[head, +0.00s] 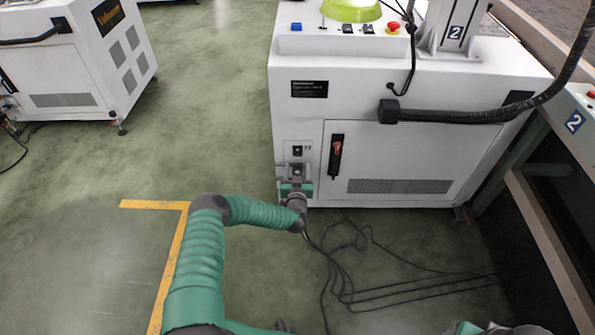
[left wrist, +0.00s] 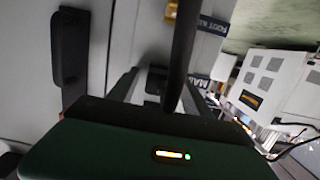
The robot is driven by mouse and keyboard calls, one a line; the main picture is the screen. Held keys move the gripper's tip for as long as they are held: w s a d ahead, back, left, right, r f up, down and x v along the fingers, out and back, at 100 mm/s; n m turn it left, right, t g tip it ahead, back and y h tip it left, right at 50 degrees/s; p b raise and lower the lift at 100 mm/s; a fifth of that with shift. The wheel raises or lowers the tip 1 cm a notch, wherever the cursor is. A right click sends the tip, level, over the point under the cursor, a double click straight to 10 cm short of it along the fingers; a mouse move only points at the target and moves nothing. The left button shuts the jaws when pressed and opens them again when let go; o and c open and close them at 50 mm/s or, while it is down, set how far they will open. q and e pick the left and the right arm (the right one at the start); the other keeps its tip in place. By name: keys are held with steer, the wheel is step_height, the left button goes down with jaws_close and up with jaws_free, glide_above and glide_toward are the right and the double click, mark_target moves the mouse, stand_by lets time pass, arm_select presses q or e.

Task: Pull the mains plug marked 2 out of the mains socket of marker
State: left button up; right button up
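The white cabinet (head: 400,110) has a mains socket panel (head: 297,150) at the lower left of its front. A "2" marker (head: 455,32) is on the post above this cabinet. My left gripper (head: 296,172) is right at the panel. In the left wrist view its two fingers (left wrist: 160,88) are apart, with a dark plug-like piece (left wrist: 154,80) between and beyond them. I see no clear contact. The plug is mostly hidden and its number cannot be read. A black cable (left wrist: 182,50) crosses in front of the fingers.
Loose black cables (head: 350,262) lie on the green floor below. Another white cabinet (head: 75,60) stands at the left. A thick black hose (head: 470,116) runs along the right. The floor between the cabinets is clear.

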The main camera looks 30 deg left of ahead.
arm_select(q)
jaws_close()
steer(key=shift+o, duration=0.8)
jaws_free()
